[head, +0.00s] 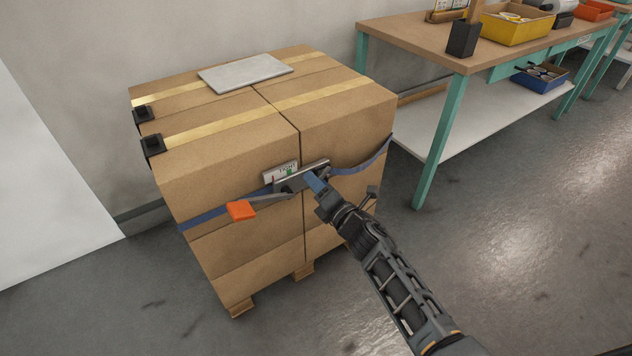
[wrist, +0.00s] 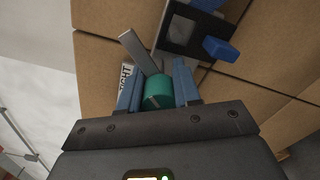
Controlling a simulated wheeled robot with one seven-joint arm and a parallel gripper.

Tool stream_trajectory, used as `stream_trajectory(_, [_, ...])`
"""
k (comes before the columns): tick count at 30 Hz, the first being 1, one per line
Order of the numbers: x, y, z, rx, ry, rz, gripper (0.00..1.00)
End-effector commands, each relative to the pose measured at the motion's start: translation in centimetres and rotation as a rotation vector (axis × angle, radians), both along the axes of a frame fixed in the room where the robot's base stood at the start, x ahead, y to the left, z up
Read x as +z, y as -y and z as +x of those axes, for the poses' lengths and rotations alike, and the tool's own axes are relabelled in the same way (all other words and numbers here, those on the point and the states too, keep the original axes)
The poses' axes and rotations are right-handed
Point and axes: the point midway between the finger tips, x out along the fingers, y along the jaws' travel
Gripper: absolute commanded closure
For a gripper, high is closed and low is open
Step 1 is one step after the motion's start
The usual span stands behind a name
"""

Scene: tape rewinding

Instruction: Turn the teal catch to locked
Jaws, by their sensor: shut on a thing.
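The teal catch (wrist: 158,92) is a short teal cylinder-like knob in the wrist view, sitting between the two blue fingers of my gripper (wrist: 158,88). My gripper is shut on it. In the head view my gripper (head: 315,183) reaches the grey ratchet buckle (head: 297,178) on the front of the strapped boxes, and the catch is hidden there behind the fingers. A grey metal bar (wrist: 140,50) runs up and left from the catch in the wrist view. A white label (head: 281,172) stands behind the buckle; part of its lettering shows in the wrist view.
A blue strap (head: 207,216) runs around the stacked cardboard boxes (head: 240,152). An orange-ended handle (head: 241,210) sticks out left of the buckle. A grey plate (head: 245,73) lies on top. A workbench (head: 420,42) stands at right. The floor on the right is clear.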

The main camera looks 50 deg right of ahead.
Motion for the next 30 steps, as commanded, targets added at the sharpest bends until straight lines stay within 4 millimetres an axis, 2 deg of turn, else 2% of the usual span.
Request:
stream_trajectory(18, [0.00, 0.05, -0.07, -0.002, 0.153, 0.542, 0.98])
stream_trajectory(30, [-0.18, 0.07, -0.08, -0.003, 0.213, 0.750, 0.98])
